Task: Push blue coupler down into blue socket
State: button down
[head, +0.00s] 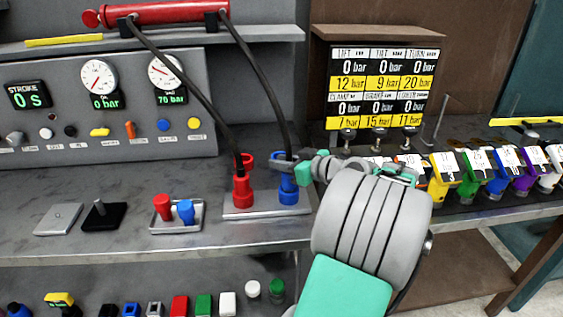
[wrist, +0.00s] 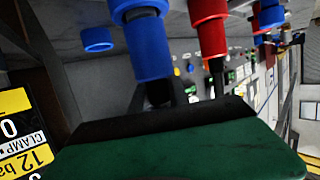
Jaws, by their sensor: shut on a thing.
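The blue socket (head: 288,197) stands upright on a light plate on the bench. The blue coupler (wrist: 150,50), on the end of a black hose, is in line with the socket. In the wrist view, which looks upside down, the coupler meets the blue socket (wrist: 128,6); how deep it sits I cannot tell. My gripper (head: 284,165) is at the coupler's upper end, reaching in from the right, and is shut on it. Its dark finger and green pad (wrist: 165,140) fill the lower wrist view. The fingers partly hide the coupler in the head view.
Left of it, a red coupler with its hose (head: 242,185) stands in the red socket. A small blue cap (wrist: 97,39) hangs beside the blue socket. A tray (head: 178,222) with a red and a blue piece lies further left.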

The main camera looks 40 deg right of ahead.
jog(key=shift+f, duration=0.25)
jog(key=c, duration=1.2)
grip_release()
jog(key=shift+o, duration=0.2)
jog(key=a+v, duration=0.1)
jog(key=v, duration=0.6)
jog(key=shift+s+d+b, duration=0.45)
jog(key=shift+d, duration=0.1)
jog(key=shift+r, duration=0.1)
